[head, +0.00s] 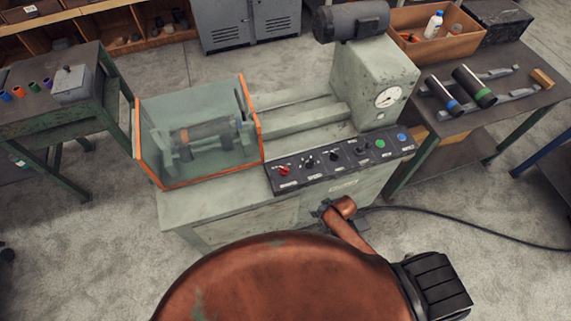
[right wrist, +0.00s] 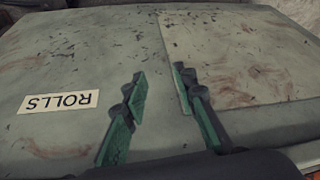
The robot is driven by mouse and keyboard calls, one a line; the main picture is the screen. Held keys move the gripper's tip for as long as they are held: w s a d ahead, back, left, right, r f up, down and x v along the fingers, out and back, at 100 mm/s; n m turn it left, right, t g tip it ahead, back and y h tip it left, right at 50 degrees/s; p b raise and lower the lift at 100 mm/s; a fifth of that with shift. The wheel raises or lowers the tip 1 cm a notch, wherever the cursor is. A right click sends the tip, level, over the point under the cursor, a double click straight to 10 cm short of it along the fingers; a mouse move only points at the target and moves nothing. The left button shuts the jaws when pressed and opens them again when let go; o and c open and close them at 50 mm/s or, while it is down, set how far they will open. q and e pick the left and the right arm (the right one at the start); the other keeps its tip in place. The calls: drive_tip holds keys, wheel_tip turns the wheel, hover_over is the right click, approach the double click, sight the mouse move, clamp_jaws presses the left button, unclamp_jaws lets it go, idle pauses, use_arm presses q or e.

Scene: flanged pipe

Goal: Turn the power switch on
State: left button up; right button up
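A dark control panel (head: 335,163) slopes along the front edge of a grey-green machine (head: 230,214). It carries a red knob (head: 284,170) at its left end, black switches (head: 334,154) in the middle, a green button (head: 380,143) and a blue button (head: 402,137) at its right. Its labels are too small to read, so I cannot tell which control is the power switch. My right gripper (head: 325,209) is low at the machine's front, below the panel. In the right wrist view its green-padded fingers (right wrist: 158,76) are apart with nothing between them. My left gripper is out of view.
An orange-edged clear guard (head: 198,133) covers rollers left of the panel. A gauge housing (head: 376,82) with a motor stands behind it. Side benches (head: 62,103) (head: 516,100) flank the machine. The right wrist view shows a scuffed surface with a "ROLLS" label (right wrist: 58,102).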

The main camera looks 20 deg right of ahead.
drive_tip(key=w+a+r+n+p, duration=0.1)
drive_tip(key=w+a+r, duration=0.2)
drive_tip(key=r, duration=0.5)
drive_tip(key=w+a+r+n+y, duration=0.1)
drive_tip(key=a+r, duration=0.3)
drive_tip(key=r, duration=0.4)
drive_tip(key=w+a+r+n+y+p, duration=0.1)
drive_tip(key=w+a+r+n, duration=0.2)
drive_tip(key=r, duration=0.5)
drive_tip(key=shift+w+a+g+p, duration=0.35)
drive_tip(key=shift+w+a, duration=0.25)
drive_tip(key=shift+w, duration=0.2)
drive_tip(key=n, duration=0.1)
approach(284, 168)
drive_tip(key=x, duration=0.8)
drive_tip(key=shift+w+f, duration=0.1)
drive_tip(key=shift+f, duration=0.1)
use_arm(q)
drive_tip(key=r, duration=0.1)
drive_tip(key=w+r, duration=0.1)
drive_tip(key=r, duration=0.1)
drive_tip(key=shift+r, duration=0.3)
use_arm(e)
drive_tip(key=shift+g+h, duration=0.25)
drive_tip(key=shift+h, duration=0.05)
clamp_jaws()
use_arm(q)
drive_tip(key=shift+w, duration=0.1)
